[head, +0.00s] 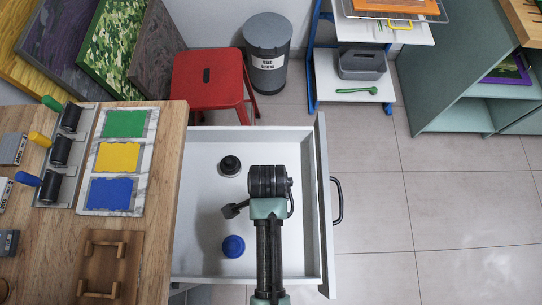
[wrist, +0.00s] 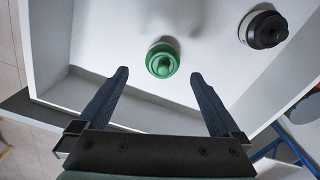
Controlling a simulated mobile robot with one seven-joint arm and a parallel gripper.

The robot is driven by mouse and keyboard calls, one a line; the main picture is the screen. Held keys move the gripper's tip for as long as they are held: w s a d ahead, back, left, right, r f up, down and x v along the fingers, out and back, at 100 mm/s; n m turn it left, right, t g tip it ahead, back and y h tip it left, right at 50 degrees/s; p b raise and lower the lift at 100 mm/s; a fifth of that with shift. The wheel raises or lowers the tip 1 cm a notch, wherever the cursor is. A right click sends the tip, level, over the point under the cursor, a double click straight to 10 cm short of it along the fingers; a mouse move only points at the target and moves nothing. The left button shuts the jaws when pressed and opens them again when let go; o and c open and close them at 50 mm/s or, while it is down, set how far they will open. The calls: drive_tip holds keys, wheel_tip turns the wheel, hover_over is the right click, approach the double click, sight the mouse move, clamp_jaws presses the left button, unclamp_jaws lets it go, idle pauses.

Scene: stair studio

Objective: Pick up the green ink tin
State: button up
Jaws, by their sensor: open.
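The green ink tin (wrist: 162,61) stands in the open white drawer (head: 212,140), seen in the wrist view ahead of my fingers. In the head view it does not show; my arm seems to hide it. My gripper (wrist: 160,88) is open and empty, with its two dark fingers apart. The tin lies beyond the fingertips, roughly centred between them. In the head view my gripper (head: 233,210) is over the drawer, partly hidden by my wrist.
A black tin (head: 230,165) and a blue tin (head: 233,246) are also in the drawer; the black one shows in the wrist view (wrist: 264,30). Drawer walls surround them. A wooden worktop (head: 150,180) borders the drawer on the left. A red stool (head: 207,80) stands behind.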

wheel_tip(320, 180, down, 3)
drive_tip(key=shift+w, duration=0.1)
drive_tip(key=shift+w+d+f+b, duration=0.15)
drive_tip(key=shift+d+f, duration=0.05)
drive_tip(key=shift+f, duration=1.1)
drive_tip(key=shift+w+d+f+b, duration=0.15)
drive_tip(key=shift+f, duration=1.15)
clamp_jaws()
